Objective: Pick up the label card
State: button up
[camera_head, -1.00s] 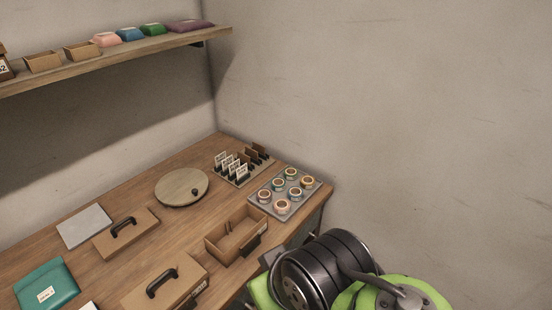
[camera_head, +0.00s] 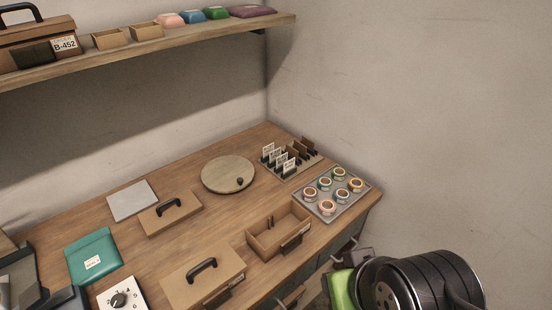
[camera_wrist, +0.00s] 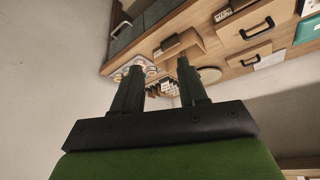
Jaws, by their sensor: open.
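Several white label cards (camera_head: 278,158) stand upright in a card rack (camera_head: 309,163) at the back right of the table, beside the wall. Which of them is the label card of the task I cannot tell. Brown cards stand in the same rack, to their right. In the wrist view my gripper (camera_wrist: 155,76) is open and empty, its two dark fingers apart. The card rack (camera_wrist: 166,88) shows small and far beyond the fingers, the wrist picture being turned over. In the head view only my arm shows at the bottom right, well apart from the cards.
A tray of tape rolls (camera_head: 352,208) stands right of the rack at the table edge. A round wooden turntable (camera_head: 222,181), an open box (camera_head: 264,245), lidded boxes (camera_head: 176,286) and a teal pouch (camera_head: 91,245) are left. A shelf (camera_head: 180,41) hangs above.

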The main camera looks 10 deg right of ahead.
aim_at(274, 154)
jog(key=i+l+u, duration=0.4)
jog(key=i+l, duration=0.15)
jog(key=l, duration=0.15)
jog(key=i+l+u, duration=0.2)
jog(key=l, duration=0.2)
jog(key=i, duration=0.05)
